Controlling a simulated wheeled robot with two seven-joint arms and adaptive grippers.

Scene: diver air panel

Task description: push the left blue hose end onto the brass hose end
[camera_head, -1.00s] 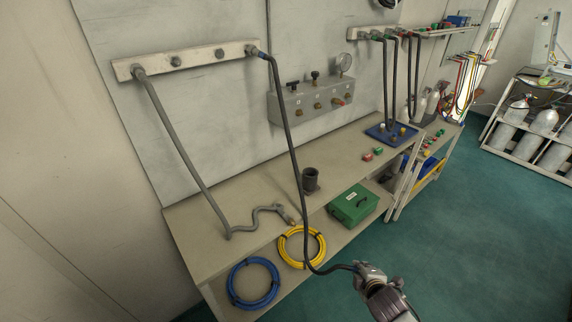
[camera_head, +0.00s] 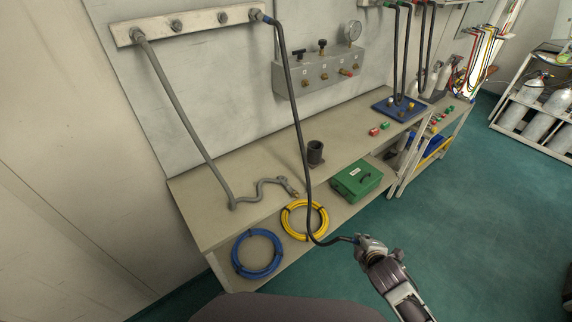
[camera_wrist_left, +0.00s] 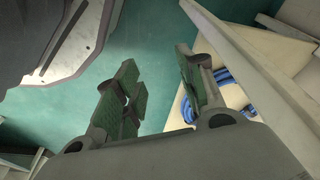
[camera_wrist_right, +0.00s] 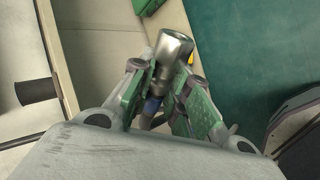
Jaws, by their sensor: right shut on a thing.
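The blue-banded hose end (camera_wrist_right: 152,106) has a silver metal socket (camera_wrist_right: 172,52) and sits between the fingers of my right gripper (camera_wrist_right: 160,98), which is shut on it. In the head view, my right gripper (camera_head: 368,245) holds this end of the black hose (camera_head: 293,110) in front of the bench. The brass hose end (camera_head: 295,194) is at the tip of the grey hose (camera_head: 185,120), lying on the bench, left of and farther back than my right gripper. The two ends are apart. My left gripper (camera_wrist_left: 162,92) is open and empty in its wrist view.
The bench shelf holds a yellow coil (camera_head: 304,237), a blue coil (camera_head: 257,274) and a green box (camera_head: 357,182). A dark cup (camera_head: 315,153) stands on the bench top. A wall rail (camera_head: 200,23) carries both hoses. Green floor (camera_head: 470,220) is clear at right.

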